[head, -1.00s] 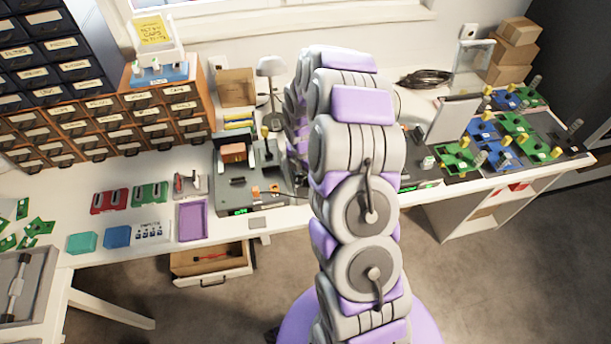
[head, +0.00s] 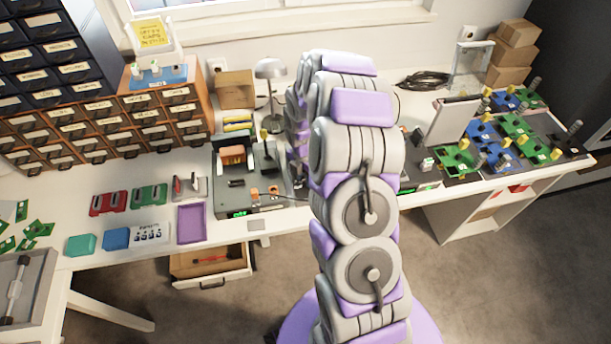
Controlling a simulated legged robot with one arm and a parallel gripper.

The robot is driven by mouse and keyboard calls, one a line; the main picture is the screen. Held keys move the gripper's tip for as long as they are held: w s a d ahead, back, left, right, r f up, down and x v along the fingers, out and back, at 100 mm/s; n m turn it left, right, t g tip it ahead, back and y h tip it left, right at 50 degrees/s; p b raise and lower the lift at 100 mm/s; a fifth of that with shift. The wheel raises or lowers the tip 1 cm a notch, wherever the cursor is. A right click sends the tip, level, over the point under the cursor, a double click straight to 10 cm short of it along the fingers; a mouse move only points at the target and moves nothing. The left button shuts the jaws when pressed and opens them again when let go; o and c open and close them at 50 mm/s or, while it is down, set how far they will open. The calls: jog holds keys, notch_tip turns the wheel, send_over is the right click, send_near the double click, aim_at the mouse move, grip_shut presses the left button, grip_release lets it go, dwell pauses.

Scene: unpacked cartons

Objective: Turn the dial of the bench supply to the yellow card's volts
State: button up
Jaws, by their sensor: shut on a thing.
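A yellow card (head: 152,33) with small dark writing stands in a white holder on top of the drawer cabinet at the upper left. Its writing is too small to read. A grey bench unit (head: 265,205) with a green lit display stands left of my arm. Another unit with a green display (head: 430,186) shows partly just right of my arm. I cannot tell which one is the bench supply, and no dial can be made out. My gripper is hidden behind my own arm, which rises in the middle and reaches down over the bench.
An open drawer (head: 212,283) juts from the bench front. A purple tray (head: 192,222) and red and green boxes lie left of the grey unit. Circuit boards (head: 515,127) crowd the right end. A lamp (head: 270,70) stands behind. The bench's front left has bare patches.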

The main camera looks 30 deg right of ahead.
jog(key=shift+r+m+p, duration=0.1)
jog(key=shift+m+p, duration=0.3)
jog(key=shift+p, duration=0.05)
jog(key=shift+m+p, duration=0.95)
jog(key=shift+m, duration=0.05)
jog(key=m+p, duration=0.2)
jog(key=m, duration=0.1)
jog(key=shift+w+d+m, duration=0.1)
jog(key=shift+m, duration=0.2)
jog(key=m+p, duration=0.2)
jog(key=m, duration=0.1)
jog(key=shift+m+y, duration=0.3)
jog(key=shift+m, duration=0.1)
jog(key=m+p, duration=0.2)
jog(key=m, duration=0.1)
jog(key=shift+m, duration=0.3)
jog(key=m+p, duration=0.1)
jog(key=m, duration=0.2)
jog(key=shift+m+p, duration=0.3)
jog(key=shift+p, duration=0.05)
jog(key=m+p, duration=0.1)
jog(key=m, duration=0.2)
jog(key=shift+m+t+p, duration=0.3)
jog(key=m+p, duration=0.2)
jog(key=m, duration=0.3)
jog(key=shift+m, duration=0.3)
